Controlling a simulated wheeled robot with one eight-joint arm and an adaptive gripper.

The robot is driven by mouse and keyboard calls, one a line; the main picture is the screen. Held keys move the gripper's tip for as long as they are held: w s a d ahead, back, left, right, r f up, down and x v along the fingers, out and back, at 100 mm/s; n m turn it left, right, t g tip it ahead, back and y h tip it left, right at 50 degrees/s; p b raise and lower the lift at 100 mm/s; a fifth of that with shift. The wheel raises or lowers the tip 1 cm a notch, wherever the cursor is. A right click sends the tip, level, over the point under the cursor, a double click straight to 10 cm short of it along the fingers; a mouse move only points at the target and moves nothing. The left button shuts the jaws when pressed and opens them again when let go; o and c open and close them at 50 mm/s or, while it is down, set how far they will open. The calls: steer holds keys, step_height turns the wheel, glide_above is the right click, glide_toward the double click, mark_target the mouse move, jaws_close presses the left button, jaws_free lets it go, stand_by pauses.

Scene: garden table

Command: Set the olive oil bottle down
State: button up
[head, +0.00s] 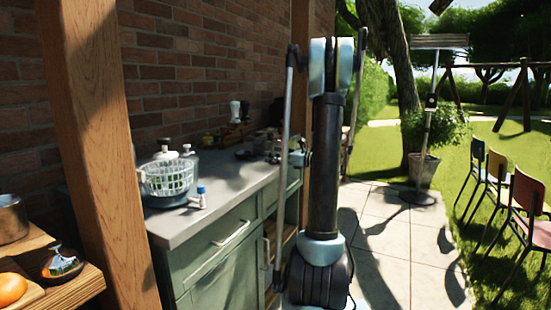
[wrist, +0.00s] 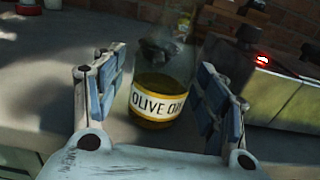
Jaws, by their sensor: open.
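The olive oil bottle (wrist: 157,103) is clear glass with yellow oil low inside and a white and yellow label. It shows in the wrist view, its base appearing to rest on the grey counter (wrist: 50,95). My gripper (wrist: 160,72) is open, with one blue-padded finger on each side of the bottle. A gap shows between the bottle and the left finger; the right finger is close to the glass, and I cannot tell whether it touches. In the head view my arm blocks part of the counter (head: 225,198), and I cannot make out the bottle there.
A wooden post (head: 95,150) rises at the left. In the wrist view, a pale green object with a red light (wrist: 262,58) is at the right.

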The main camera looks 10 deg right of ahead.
steer(key=v, duration=1.2)
steer(key=shift+r, duration=0.1)
